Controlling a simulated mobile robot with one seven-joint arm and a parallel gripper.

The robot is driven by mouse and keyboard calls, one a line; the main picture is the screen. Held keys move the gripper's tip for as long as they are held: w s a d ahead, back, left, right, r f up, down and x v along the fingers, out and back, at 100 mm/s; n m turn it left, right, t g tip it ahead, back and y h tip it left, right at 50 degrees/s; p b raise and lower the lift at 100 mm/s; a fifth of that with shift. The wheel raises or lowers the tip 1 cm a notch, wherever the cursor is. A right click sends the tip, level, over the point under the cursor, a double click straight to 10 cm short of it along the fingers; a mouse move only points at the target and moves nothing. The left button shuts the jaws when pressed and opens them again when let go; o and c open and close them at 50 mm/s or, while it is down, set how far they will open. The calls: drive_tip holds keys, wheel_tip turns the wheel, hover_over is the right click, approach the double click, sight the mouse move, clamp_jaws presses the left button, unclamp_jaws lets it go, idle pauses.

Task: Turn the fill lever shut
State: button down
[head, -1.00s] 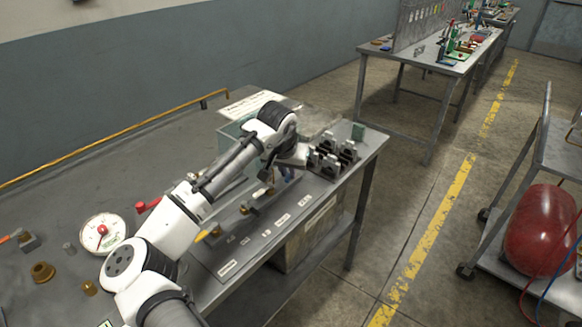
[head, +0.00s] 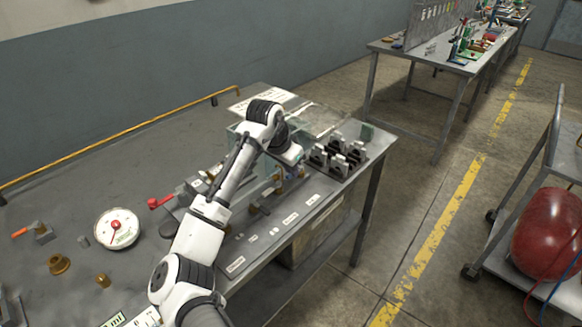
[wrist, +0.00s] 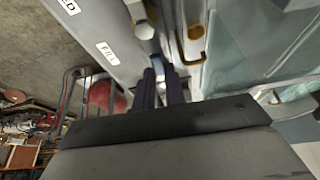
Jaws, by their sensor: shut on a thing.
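The fill lever shows in the wrist view as a narrow pale blue-grey piece (wrist: 157,64) between my fingertips, beside a white label reading FILL (wrist: 107,51). My gripper (wrist: 161,74) is shut on it; the dark fingers hide most of the lever, so its exact angle is unclear. In the head view my gripper is at the right part of the bench (head: 75,190), and my wrist largely covers it and the lever. A clear tank (wrist: 235,45) stands close to the right of my fingers, with a brass hook-like fitting (wrist: 194,45) between.
Dark clamp-like blocks (head: 338,155) stand just right of my wrist. A white dial gauge (head: 117,229) and a red handle (head: 160,202) are left of my arm. A red tank (head: 548,232) sits on a cart at right. The floor between is clear.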

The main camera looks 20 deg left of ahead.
drive_tip(key=c, duration=1.5)
unclamp_jaws()
drive_tip(key=shift+o, duration=0.2)
